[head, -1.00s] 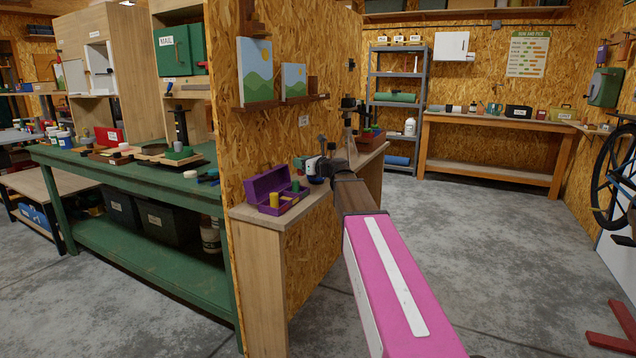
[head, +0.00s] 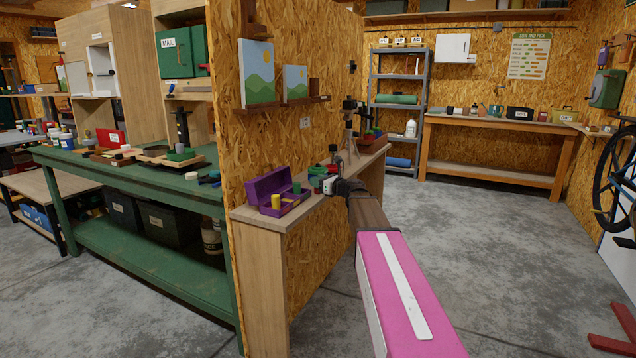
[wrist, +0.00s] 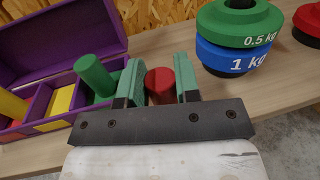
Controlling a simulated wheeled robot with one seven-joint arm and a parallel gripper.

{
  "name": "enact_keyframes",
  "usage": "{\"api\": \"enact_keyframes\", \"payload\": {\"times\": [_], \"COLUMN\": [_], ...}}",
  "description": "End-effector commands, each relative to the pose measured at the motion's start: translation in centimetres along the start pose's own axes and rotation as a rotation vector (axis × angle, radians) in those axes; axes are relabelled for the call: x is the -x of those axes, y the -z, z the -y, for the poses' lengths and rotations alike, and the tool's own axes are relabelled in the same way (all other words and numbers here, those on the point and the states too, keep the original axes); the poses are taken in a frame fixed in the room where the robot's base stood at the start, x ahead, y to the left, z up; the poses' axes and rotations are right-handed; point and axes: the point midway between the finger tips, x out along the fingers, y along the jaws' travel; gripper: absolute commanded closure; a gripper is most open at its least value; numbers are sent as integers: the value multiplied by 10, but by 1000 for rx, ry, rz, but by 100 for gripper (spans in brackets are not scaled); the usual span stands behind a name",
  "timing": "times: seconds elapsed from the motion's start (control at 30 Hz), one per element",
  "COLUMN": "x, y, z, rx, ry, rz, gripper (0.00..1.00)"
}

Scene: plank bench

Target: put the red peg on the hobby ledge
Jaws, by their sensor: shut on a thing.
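My gripper (wrist: 161,84) is shut on the red peg (wrist: 160,88), whose round top shows between the green fingers in the wrist view. The peg's lower end is hidden, so I cannot tell whether it touches the wood. In the head view my gripper (head: 324,185) is low over the narrow wooden ledge (head: 258,217) along the chipboard wall. The open purple box (wrist: 62,35) is just left of my gripper, with a green peg (wrist: 94,76) and a yellow peg (wrist: 12,104) in its compartments. No label shows which surface is the hobby ledge.
A green 0.5 kg weight (wrist: 240,22) sits on a blue 1 kg weight (wrist: 232,58), close right of my gripper. A red weight (wrist: 308,22) stands further right. Above, a small wall shelf (head: 262,108) bears pictures. Bare wood (wrist: 285,95) shows in front of the weights.

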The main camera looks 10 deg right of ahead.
Motion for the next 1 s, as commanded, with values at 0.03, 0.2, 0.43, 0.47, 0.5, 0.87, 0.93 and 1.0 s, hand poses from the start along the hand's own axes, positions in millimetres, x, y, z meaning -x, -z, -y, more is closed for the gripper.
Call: {"api": "enact_keyframes", "payload": {"times": [0.03, 0.2, 0.43, 0.47, 0.5, 0.87, 0.93, 1.0], "x": [0, 0, 0, 0, 0, 21, 34, 50], "y": [0, 1, 2, 2, 2, -1, -1, -1], "z": [0, 0, 0, 0, 0, -1, -2, -2], "rx": [0, 0, 1, 1, 1, 1, 1, 1], "ry": [0, 0, 0, 0, 0, 2, 2, 3], "rz": [0, 0, 0, 0, 0, 0, 0, 0], "gripper": [92, 92, 44, 44, 44, 44, 44, 44]}}
